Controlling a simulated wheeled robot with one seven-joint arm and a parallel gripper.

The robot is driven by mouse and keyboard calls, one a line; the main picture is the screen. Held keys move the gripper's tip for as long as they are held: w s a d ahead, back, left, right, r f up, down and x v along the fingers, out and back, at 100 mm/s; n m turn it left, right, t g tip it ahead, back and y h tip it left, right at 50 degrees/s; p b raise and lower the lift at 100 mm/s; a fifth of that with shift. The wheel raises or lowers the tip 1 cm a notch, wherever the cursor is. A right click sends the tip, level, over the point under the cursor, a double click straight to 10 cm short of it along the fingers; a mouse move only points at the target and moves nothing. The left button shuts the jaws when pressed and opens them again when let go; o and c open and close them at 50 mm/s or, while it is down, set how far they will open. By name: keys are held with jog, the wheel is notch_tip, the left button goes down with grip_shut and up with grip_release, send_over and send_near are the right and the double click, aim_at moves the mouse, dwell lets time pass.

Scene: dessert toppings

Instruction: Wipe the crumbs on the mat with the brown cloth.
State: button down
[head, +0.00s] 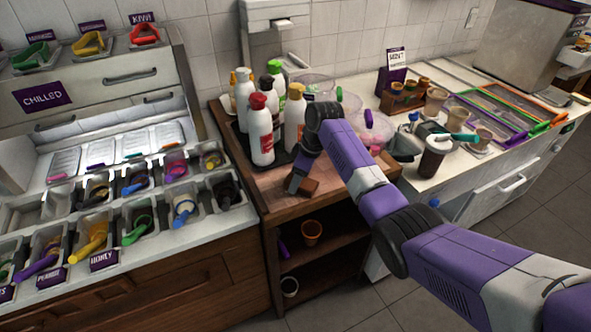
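My gripper (300,181) points down over the reddish-brown mat (270,183) on top of the wooden cart. It looks shut on the brown cloth (309,187), a small folded, block-like piece at its fingertips. The cloth is at or just above the mat; I cannot tell whether it touches. The far finger is hidden. My arm covers the right part of the mat. Crumbs are too small to make out in this view.
White pump and squeeze bottles (260,130) stand close behind the mat. Clear tubs (370,128) are behind my arm. A counter with topping bins (140,215) is at left; a white counter with a dark jar (433,156) is at right.

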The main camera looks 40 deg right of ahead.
aim_at(288, 178)
jog(key=shift+s+a+f+p, duration=0.15)
jog(key=shift+s+p, duration=0.15)
jog(key=shift+s, duration=0.2)
jog(key=s+p, duration=0.2)
jog(key=shift+a+p, duration=0.3)
jog(key=shift+p, duration=0.05)
jog(key=shift+s+a+p, duration=0.2)
jog(key=shift+s+p, duration=0.2)
jog(key=shift+s, duration=0.3)
jog(key=shift+w+a, duration=0.2)
jog(key=shift+a, duration=0.3)
jog(key=shift+w+a, duration=0.15)
jog(key=shift+a, duration=0.35)
jog(key=shift+w+d+f+b, duration=0.1)
jog(key=shift+w+d+b, duration=0.1)
jog(key=shift+w+b, duration=0.6)
jog(key=shift+w+d+r+b, duration=0.1)
jog(key=shift+w+d+b, duration=0.1)
jog(key=shift+w+b, duration=0.55)
jog(key=shift+w+d+f+b, duration=0.1)
jog(key=shift+w+d+b, duration=0.1)
jog(key=shift+w+b, duration=0.55)
jog(key=shift+w+d+b, duration=0.25)
jog(key=shift+w+b, duration=0.6)
jog(key=shift+b, duration=0.2)
jog(key=shift+w+d, duration=0.1)
jog(key=shift+w, duration=0.25)
